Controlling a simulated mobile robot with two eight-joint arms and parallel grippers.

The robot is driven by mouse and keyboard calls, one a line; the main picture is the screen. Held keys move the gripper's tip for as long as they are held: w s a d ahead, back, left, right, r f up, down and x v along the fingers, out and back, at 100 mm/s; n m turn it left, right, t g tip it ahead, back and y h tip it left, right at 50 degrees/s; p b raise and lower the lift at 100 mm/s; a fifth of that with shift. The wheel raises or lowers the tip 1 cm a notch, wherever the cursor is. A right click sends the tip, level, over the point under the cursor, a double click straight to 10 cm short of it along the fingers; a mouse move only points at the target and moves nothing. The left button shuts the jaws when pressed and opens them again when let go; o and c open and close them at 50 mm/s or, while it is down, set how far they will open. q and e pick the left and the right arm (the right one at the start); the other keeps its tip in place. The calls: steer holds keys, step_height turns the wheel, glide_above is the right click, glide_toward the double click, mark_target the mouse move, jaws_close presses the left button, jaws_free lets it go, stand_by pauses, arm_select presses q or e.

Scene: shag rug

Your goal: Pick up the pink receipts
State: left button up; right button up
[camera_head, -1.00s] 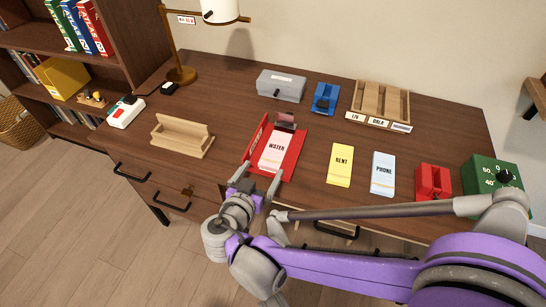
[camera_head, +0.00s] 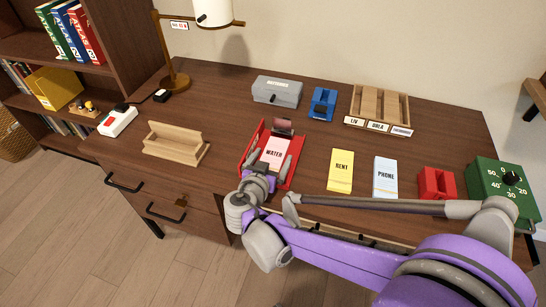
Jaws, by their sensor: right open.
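The pink receipts (camera_head: 275,153), marked WATER, lie in a red tray (camera_head: 296,147) near the desk's front edge. A dark clip-like part (camera_head: 283,127) stands at the tray's far end. My right gripper (camera_head: 265,164) is open and empty, at the near end of the receipts, with its fingers on either side of them. The wrist hides the tray's near edge. I cannot tell whether the fingers touch the paper. My left gripper is not in view.
Yellow RENT slips (camera_head: 341,170) and pale blue PHONE slips (camera_head: 385,177) lie to the right, before a red holder (camera_head: 436,184) and green dial box (camera_head: 503,190). A wooden holder (camera_head: 176,145) stands left. A grey box (camera_head: 277,91), blue holder (camera_head: 322,103) and wooden sorter (camera_head: 379,105) stand behind.

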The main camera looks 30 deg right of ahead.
steer(key=c, duration=1.3)
steer(key=shift+r, duration=0.1)
